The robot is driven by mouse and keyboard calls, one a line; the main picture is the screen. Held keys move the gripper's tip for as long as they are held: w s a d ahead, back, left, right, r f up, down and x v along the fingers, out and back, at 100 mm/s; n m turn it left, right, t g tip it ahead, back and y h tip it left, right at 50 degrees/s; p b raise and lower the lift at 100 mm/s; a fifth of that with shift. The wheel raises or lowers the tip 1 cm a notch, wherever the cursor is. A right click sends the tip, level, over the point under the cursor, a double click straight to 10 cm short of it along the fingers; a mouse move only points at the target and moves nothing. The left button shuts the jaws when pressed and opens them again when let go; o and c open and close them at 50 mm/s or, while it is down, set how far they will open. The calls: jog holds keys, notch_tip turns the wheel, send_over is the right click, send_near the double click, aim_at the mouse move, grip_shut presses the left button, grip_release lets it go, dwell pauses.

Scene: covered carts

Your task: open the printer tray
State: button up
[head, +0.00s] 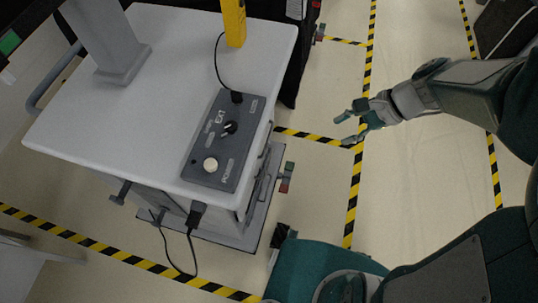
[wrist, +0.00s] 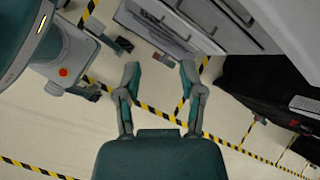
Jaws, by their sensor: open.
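A cart (head: 130,110) with a white top stands at the left in the head view. Its side shows in the wrist view as pale drawer-like fronts (wrist: 160,24) with dark grey handles at the top. I cannot tell which front is the printer tray. My gripper (head: 348,128) is to the right of the cart, apart from it, over the floor. In the wrist view my gripper (wrist: 160,72) has its two fingers spread, with nothing between them. The fronts lie beyond the fingertips in that view.
A grey control panel (head: 222,145) with knobs and a cable sits on the cart top, below a yellow post (head: 234,22). A grey column (head: 110,40) rises from the top. A black covered object (wrist: 255,90) stands at the right in the wrist view. Taped floor (head: 310,195) is open beside the cart.

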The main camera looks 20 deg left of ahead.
aim_at(269, 162)
jog(key=w+a+f+m+y, duration=0.3)
jog(key=a+f+m, duration=0.15)
jog(key=f, duration=0.25)
jog(key=w+a+f+m+y, duration=0.2)
jog(key=w+a+f+m, duration=0.1)
jog(key=f+m, duration=0.3)
jog(key=w+a+f+m+y, duration=0.3)
jog(key=f+m, duration=0.1)
jog(key=f, duration=0.3)
jog(key=s+f+m+t, duration=0.25)
jog(key=f+m, duration=0.45)
jog(key=f, duration=0.5)
jog(key=s+f+m+t, duration=0.2)
jog(key=f+m+t, duration=0.2)
jog(key=f+m, duration=0.65)
jog(key=w+a+f+n, duration=0.1)
jog(key=a, duration=0.2)
jog(key=w+a+f, duration=0.1)
jog(key=a, duration=0.2)
jog(key=w+a+f+n, duration=0.1)
jog(key=a+f, duration=0.1)
jog(key=a, duration=0.2)
jog(key=shift+n, duration=0.3)
jog(key=shift+d, duration=0.1)
grip_shut()
